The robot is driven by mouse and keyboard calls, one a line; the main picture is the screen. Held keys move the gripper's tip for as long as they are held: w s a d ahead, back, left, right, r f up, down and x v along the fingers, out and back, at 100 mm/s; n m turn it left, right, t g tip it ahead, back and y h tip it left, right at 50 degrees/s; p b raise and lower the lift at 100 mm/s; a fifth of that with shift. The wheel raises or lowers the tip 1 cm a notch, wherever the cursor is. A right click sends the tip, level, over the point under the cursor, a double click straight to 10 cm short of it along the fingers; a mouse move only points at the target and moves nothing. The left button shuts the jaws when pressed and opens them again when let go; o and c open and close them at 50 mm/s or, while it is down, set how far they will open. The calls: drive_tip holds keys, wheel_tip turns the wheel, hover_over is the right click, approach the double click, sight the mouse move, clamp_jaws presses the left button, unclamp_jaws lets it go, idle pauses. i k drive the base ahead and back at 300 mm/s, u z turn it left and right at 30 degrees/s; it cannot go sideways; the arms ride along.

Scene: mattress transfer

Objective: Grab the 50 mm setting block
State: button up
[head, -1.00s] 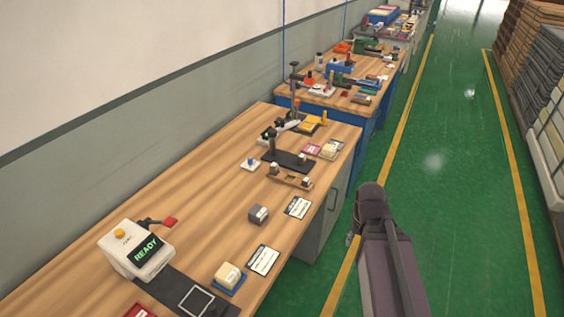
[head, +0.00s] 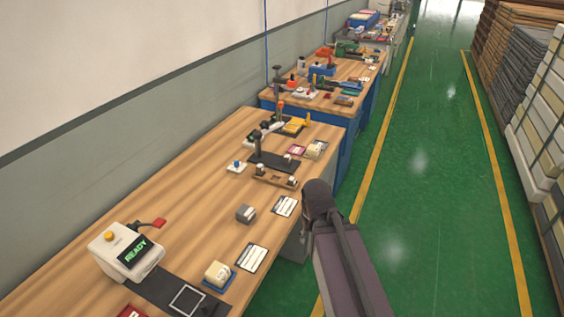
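A grey block (head: 245,213) sits alone on the wooden bench. A cream block (head: 218,274) lies on a blue base near the bench's front edge. A brown wooden holder (head: 275,176) with small pale-topped pieces stands further back. No size marking is readable, so I cannot tell which is the 50 mm setting block. My arm (head: 348,262) is at the right of the bench, over the aisle side. Its dark rounded end is beside the bench edge, right of the grey block and apart from it. My gripper's fingers cannot be made out.
A white box reading READY (head: 126,251) stands at the bench's left, beside a dark strip (head: 166,288). White printed cards (head: 251,257) lie near the front edge. A black stand (head: 272,161) rises further back. The green aisle (head: 425,210) is clear.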

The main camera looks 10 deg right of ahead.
sight(287, 157)
drive_tip(key=z, duration=0.05)
drive_tip(key=i, duration=1)
drive_tip(key=u, duration=0.05)
